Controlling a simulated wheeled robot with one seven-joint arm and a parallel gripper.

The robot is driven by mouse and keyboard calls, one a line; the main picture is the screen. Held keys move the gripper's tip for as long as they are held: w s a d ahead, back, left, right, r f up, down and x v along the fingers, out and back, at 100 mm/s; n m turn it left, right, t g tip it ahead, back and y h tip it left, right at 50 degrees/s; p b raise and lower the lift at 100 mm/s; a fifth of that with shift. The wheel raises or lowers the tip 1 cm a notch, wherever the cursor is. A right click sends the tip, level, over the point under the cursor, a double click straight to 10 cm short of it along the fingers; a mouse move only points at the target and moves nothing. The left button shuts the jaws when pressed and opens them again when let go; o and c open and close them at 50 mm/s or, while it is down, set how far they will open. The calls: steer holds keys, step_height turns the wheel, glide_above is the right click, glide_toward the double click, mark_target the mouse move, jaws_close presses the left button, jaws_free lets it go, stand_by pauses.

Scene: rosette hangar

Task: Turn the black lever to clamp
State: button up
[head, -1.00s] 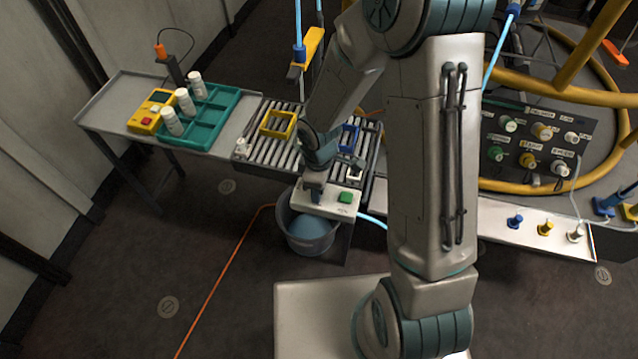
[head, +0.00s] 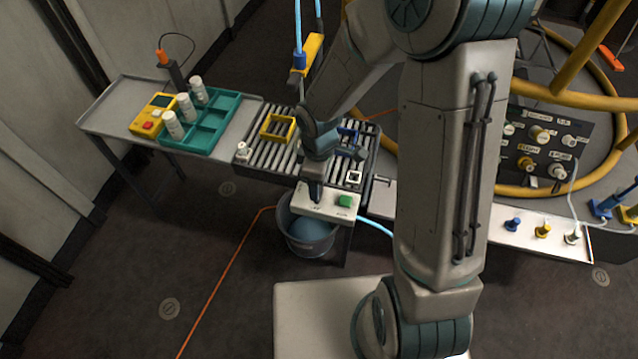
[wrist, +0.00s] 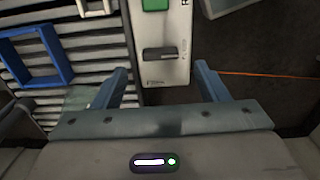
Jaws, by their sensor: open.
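The black lever (wrist: 160,53) is a short dark bar on a white panel (wrist: 170,73), lying crosswise in the wrist view. Small print on the panel beside it is too small to read. A green button (wrist: 155,4) is on the same panel. In the head view the panel (head: 330,204) is at the front end of the roller table, and my gripper covers the lever there. My gripper (wrist: 162,70) is open and empty, over the panel, with its fingers apart on either side of the lever's line; the lever appears just beyond the fingertips.
The roller table (head: 262,160) holds a yellow frame (head: 279,127), a blue frame (wrist: 35,55) and a small white frame (head: 354,177). A grey bucket (head: 307,238) stands below the panel. A teal tray with white bottles (head: 207,122) is at left. Open floor lies in front.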

step_height(320, 180, up, 9)
steer(key=p, duration=0.1)
steer(key=shift+p, duration=0.35)
steer(key=shift+f, duration=0.1)
step_height(320, 180, up, 13)
steer(key=m+t+p, duration=0.2)
steer(key=m+p, duration=0.2)
steer(key=m, duration=0.3)
glide_above(320, 193)
steer(key=s+d, duration=0.4)
steer(key=d, duration=0.3)
steer(key=s+d+r+m+p, duration=0.3)
steer(key=s+d+r+m, duration=0.1)
steer(key=s+r+m, duration=0.3)
steer(key=shift+r+t, duration=0.4)
steer(key=shift+r, duration=0.15)
steer(key=shift+a+m, duration=0.1)
steer(key=shift+m, duration=0.2)
steer(key=shift+c, duration=0.7)
